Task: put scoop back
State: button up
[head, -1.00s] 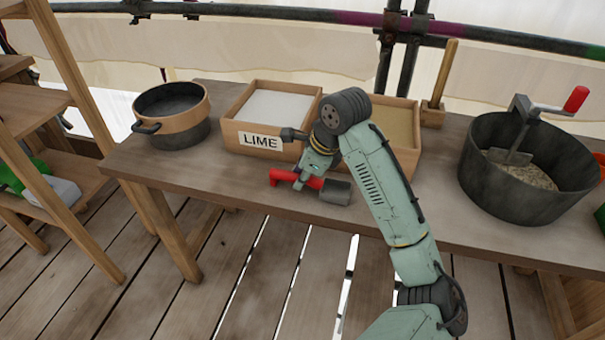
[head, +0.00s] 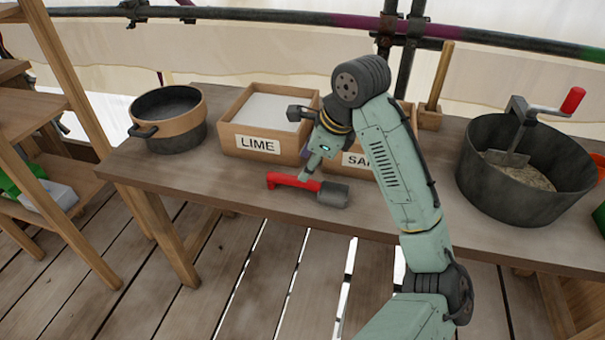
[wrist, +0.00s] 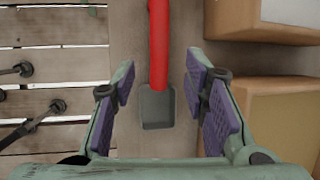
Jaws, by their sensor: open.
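The scoop (head: 308,189) has a red handle and a grey cup. It lies on the bench top in front of the lime and sand boxes. In the wrist view the scoop (wrist: 158,60) runs lengthwise, its grey cup nearest me, between and beyond my spread fingers. My gripper (wrist: 160,95) is open and empty, with purple pads on both sides and clear of the scoop. In the head view my gripper (head: 310,172) is above and just behind the scoop, partly hidden by my wrist.
The lime box (head: 228,140) and the sand box (head: 360,162) stand close behind. A sieve-like pan (head: 185,135) is at the left, a black mixing tub (head: 500,190) with a red-handled crank at the right. The bench's front edge lies just in front of the scoop.

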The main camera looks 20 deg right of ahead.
jog(key=v, duration=0.5)
